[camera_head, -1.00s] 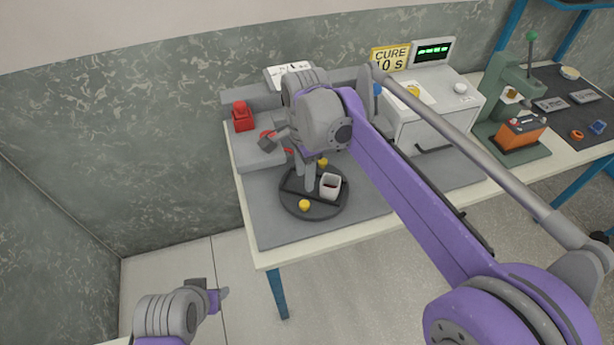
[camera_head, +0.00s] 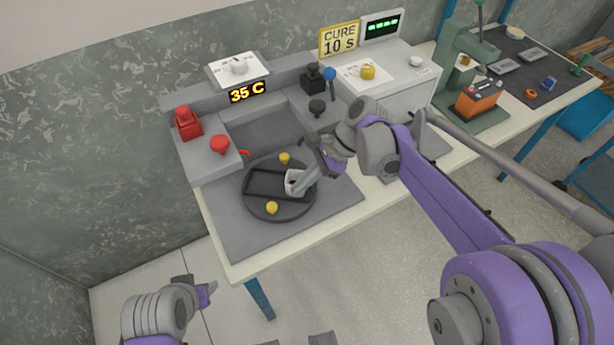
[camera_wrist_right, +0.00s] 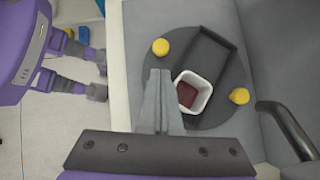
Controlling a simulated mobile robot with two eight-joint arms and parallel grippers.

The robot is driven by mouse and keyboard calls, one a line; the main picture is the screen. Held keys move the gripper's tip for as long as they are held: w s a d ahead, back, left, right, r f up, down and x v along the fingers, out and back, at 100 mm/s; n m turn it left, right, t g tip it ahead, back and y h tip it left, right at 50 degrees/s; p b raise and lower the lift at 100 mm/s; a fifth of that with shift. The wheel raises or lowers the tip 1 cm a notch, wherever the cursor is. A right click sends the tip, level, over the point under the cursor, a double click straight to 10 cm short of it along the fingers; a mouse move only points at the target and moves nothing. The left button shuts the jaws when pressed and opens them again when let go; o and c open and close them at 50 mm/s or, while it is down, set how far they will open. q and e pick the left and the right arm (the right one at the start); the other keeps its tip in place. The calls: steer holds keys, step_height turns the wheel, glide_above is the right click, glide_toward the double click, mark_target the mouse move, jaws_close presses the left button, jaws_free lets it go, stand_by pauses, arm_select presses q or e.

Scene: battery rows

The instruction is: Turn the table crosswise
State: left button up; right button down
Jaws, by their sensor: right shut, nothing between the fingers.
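The round dark turntable (camera_head: 250,206) lies on the grey mat at the near left of the bench. It has a rectangular frame across it and two yellow knobs, one at the far edge (camera_head: 284,158) and one at the near edge (camera_head: 271,208). A white cup (camera_head: 290,184) with dark red-brown contents (camera_wrist_right: 187,95) sits in the frame's right part. My right gripper (camera_head: 303,184) is shut and empty, its fingers just beside the cup; whether they touch it I cannot tell. The wrist view shows the fingers (camera_wrist_right: 158,88) over the disc's edge. My left gripper (camera_head: 206,291) hangs low, off the bench.
Behind the turntable stands a grey station with a 35 C display (camera_head: 248,92), a red knob (camera_head: 221,145) and a red block (camera_head: 187,122). A cure box (camera_head: 400,85) and a green press (camera_head: 470,60) stand to the right. Bare mat lies left of the disc.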

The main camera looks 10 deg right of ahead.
mark_target(288, 207)
steer(key=x, duration=0.5)
arm_select(q)
steer(key=shift+f, duration=0.2)
